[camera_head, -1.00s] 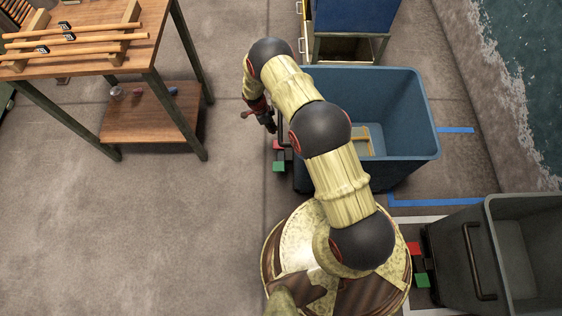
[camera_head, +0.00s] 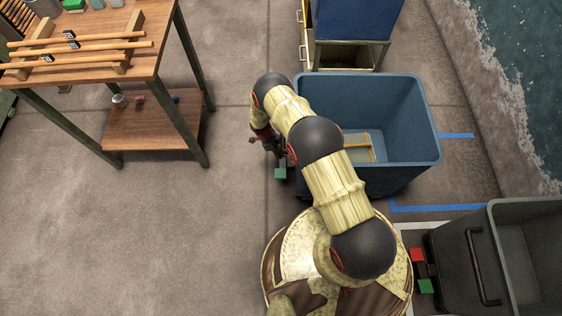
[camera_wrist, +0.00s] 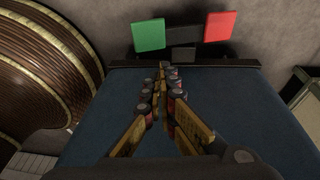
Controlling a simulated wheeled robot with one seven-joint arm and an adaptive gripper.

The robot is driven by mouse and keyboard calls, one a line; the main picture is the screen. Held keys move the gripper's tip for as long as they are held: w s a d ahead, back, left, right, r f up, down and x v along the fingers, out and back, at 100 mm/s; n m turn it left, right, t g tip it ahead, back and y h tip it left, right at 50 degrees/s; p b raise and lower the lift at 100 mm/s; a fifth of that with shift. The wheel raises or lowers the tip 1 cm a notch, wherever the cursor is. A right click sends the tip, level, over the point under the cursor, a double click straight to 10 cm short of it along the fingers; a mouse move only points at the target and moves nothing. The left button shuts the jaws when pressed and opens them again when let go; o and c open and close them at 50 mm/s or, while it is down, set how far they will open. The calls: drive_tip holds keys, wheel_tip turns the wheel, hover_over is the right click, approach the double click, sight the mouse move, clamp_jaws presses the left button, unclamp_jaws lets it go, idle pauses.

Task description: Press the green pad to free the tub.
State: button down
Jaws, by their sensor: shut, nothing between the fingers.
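The blue tub (camera_head: 405,100) stands right of my gripper in the head view. Its blue side (camera_wrist: 100,115) fills the middle of the wrist view. A green pad (camera_head: 280,173) sits low at the tub's near-left corner, and it also shows in the wrist view (camera_wrist: 149,34). A red pad (camera_wrist: 219,26) lies beside it, joined by a dark block; in the head view my arm hides it. My gripper (camera_head: 275,150) is shut and empty, beside the tub's left side. In the wrist view the fingertips (camera_wrist: 167,72) point toward the pads and appear apart from them.
A grey tub (camera_head: 520,260) with its own red pad (camera_head: 417,255) and green pad (camera_head: 425,286) stands at lower right. A wooden table (camera_head: 85,60) with rods is at upper left. A blue cabinet (camera_head: 355,20) stands behind the blue tub. The left floor is clear.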

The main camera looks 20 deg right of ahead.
drive_tip(key=b, duration=0.5)
approach(284, 171)
drive_tip(key=x, duration=0.2)
drive_tip(key=d+x, duration=0.1)
drive_tip(key=x, duration=0.2)
drive_tip(key=shift+s+d+f, duration=0.1)
drive_tip(key=shift+f, duration=0.05)
drive_tip(key=shift+s+f, duration=0.2)
drive_tip(key=shift+f, duration=0.35)
